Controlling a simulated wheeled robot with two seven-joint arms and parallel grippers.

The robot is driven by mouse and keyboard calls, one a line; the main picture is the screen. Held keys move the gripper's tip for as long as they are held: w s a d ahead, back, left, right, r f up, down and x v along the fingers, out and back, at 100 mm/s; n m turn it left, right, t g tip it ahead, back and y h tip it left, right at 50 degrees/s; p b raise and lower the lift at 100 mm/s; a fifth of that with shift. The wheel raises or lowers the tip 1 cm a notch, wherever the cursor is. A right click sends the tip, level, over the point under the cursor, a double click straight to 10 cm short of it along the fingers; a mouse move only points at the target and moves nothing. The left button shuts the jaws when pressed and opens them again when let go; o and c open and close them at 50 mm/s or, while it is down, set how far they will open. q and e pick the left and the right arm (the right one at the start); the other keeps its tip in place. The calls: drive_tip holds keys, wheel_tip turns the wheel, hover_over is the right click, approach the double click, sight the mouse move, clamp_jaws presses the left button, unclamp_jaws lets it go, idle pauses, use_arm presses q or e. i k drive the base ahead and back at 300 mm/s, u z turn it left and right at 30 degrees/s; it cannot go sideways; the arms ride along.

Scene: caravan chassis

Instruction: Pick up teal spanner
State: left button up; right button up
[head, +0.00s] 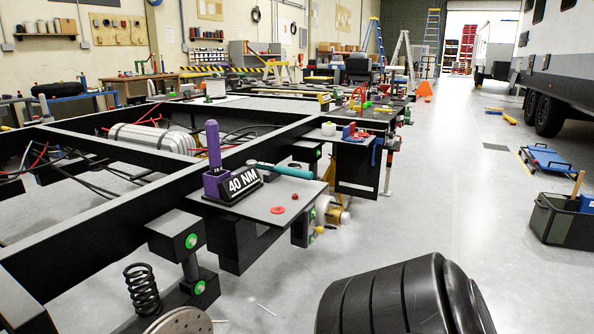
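The teal spanner (286,171) lies on a small black shelf plate (252,202) fixed to the side of the chassis. Its teal end points right, over the plate's far edge, and its left end reaches behind the black block marked "40 NM" (243,183). Part of that left end is hard to make out. I cannot tell whether the spanner touches the block. Neither of my grippers shows in the head view.
A purple upright tool (214,155) stands left of the block. A red disc (278,210) lies on the plate. A black tyre-like thing (385,298) fills the bottom centre-right. Black chassis beams (110,227) run behind the plate.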

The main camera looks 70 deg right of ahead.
sight(307, 176)
drive_tip(key=z, duration=2.1)
